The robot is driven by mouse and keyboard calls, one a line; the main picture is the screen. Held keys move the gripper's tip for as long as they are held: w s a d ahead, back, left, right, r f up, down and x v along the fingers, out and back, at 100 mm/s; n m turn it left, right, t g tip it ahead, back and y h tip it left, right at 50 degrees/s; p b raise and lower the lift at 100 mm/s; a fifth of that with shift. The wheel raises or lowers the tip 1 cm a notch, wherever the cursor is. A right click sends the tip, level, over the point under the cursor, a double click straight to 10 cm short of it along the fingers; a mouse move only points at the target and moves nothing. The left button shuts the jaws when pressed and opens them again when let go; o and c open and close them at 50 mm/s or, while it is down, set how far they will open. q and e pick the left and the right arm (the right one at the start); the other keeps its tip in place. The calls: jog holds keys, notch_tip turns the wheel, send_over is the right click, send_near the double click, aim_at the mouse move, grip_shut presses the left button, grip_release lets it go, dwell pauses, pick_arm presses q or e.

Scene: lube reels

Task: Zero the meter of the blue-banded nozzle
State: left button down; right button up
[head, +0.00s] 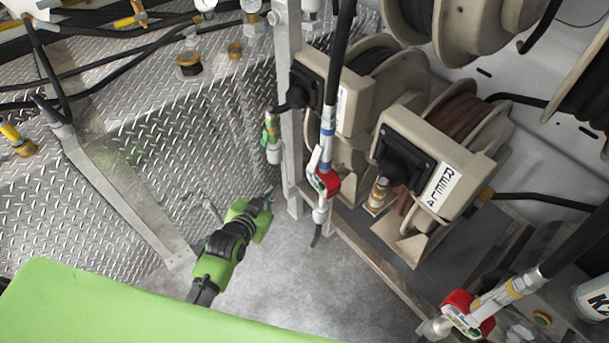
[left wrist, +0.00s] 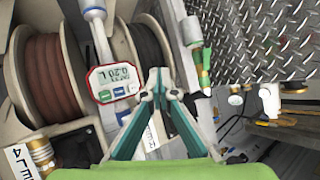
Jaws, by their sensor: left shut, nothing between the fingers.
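The blue-banded nozzle (head: 327,150) hangs from a black hose, left of the nearer reels, in the head view. Its red meter (head: 327,183) sits below the blue band. In the left wrist view the red-framed meter (left wrist: 113,82) faces the camera, with a grey display that appears upside down and seems to read 0.20 L, and buttons beneath it. My left gripper (head: 266,196) is left of the meter in the head view. In the left wrist view its teal fingertips (left wrist: 158,78) are together and empty, just right of the meter, with no contact visible. My right gripper is not in view.
A yellow-banded nozzle with a red meter (head: 468,314) is at the lower right. Beige hose reels (head: 440,140) stand behind the hanging nozzle. A grey upright post (head: 288,90) and a green-and-silver fitting (head: 272,135) are close by on the left. Bare floor lies below.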

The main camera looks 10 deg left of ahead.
aim_at(309, 172)
pick_arm(q)
jog(key=shift+w, duration=0.1)
jog(key=w+d+b, duration=0.3)
jog(key=w+d, duration=0.3)
jog(key=shift+w, duration=0.15)
dwell(0.4)
dwell(0.5)
dwell(0.8)
